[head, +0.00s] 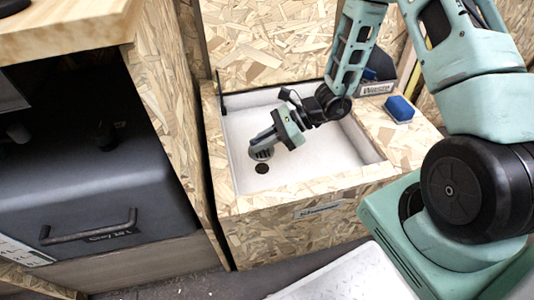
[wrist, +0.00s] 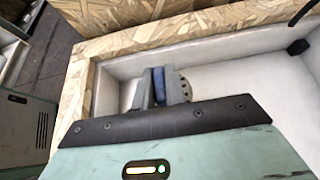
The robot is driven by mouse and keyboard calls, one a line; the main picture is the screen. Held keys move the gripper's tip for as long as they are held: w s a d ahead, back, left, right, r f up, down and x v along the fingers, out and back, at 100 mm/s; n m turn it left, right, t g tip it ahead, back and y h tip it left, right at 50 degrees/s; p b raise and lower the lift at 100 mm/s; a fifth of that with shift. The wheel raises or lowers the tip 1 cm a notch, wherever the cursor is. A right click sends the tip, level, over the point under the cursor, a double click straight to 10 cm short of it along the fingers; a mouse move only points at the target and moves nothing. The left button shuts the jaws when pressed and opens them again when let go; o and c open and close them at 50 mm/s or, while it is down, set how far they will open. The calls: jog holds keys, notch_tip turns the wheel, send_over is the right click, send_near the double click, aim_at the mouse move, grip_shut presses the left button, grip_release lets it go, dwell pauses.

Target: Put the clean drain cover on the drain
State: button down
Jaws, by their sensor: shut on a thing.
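The cover hangs below the fingertips, just behind the dark round drain (head: 262,168) in the basin floor in the head view. Whether the cover touches the floor I cannot tell. The drain is not visible in the wrist view.
The basin (head: 318,152) is set in a chipboard counter with raised walls around it. A blue sponge (head: 399,107) lies on the counter's right side. A dark cabinet with a handle (head: 92,229) stands at left. The basin floor right of my gripper is clear.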

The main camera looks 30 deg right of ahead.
aim_at(262, 169)
notch_tip(262, 169, down, 8)
jog(key=shift+r+b, duration=0.25)
jog(key=shift+b, duration=0.95)
jog(key=shift+f, duration=0.1)
jog(key=c, duration=1.5)
grip_release()
jog(key=shift+o, duration=0.2)
